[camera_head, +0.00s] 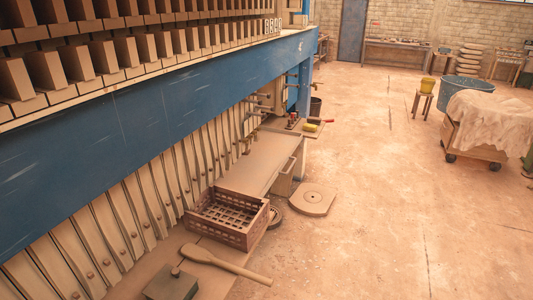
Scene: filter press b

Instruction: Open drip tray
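No gripper of mine shows in the head view. The blue filter press (130,110) runs from the lower left to the upper middle, with a row of upright plates (150,205) beneath its blue beam. A long flat brown surface (258,165) lies low beside the plates, with a small box-like front (284,179) sticking out on its right side. I cannot tell for sure which of these parts is the drip tray, or whether it is open.
A brown slatted crate (230,218), a wooden paddle (225,263) and a dark block (171,284) lie in front. A round-holed slab (313,199) is on the floor. A cloth-covered cart (488,122) stands right. The middle floor is clear.

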